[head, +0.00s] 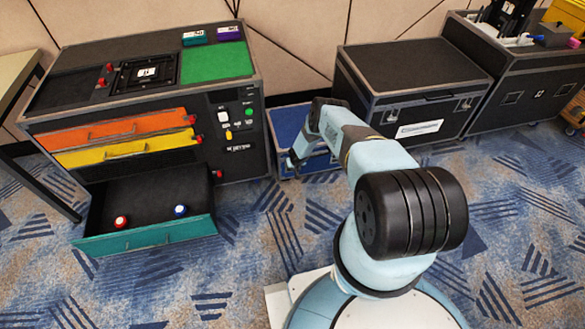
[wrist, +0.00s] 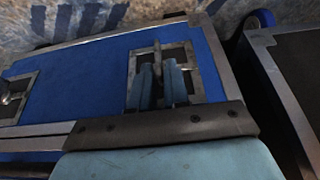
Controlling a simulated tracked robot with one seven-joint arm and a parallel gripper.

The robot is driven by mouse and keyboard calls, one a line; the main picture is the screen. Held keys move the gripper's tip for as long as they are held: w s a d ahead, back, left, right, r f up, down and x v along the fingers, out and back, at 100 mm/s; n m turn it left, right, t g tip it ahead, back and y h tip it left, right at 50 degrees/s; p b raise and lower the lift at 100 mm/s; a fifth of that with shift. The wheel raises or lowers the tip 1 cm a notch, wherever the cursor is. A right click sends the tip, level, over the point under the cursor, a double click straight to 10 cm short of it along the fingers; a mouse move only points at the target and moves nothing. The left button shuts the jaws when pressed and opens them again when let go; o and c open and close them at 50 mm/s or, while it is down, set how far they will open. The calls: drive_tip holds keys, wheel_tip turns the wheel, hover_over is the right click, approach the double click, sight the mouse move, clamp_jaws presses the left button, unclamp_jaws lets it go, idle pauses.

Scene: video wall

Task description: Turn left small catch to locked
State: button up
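The small blue case (head: 288,117) stands on the carpet between the drawer cabinet and a black case. Its blue face (wrist: 85,75) fills much of the wrist view. The left small catch (wrist: 189,52) is a metal plate with a thin upright lever. My gripper (head: 291,163) is at the left part of the case front. In the wrist view my gripper (wrist: 158,72) has its two light blue fingers close together, one on each side of the lever, and looks shut on it. A second catch (wrist: 12,92) is partly cut off at the wrist view's left edge.
The drawer cabinet (head: 245,150) stands close on the left, its teal drawer (head: 150,238) pulled out with a red and a blue knob inside. The black case (head: 415,70) stands close on the right. Patterned carpet in front is clear.

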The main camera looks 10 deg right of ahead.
clamp_jaws()
drive_tip(key=shift+r, duration=0.1)
drive_tip(key=shift+d, duration=0.1)
drive_tip(key=shift+y, duration=0.7)
drive_tip(key=shift+d, duration=0.1)
drive_tip(key=shift+o, duration=2.3)
unclamp_jaws()
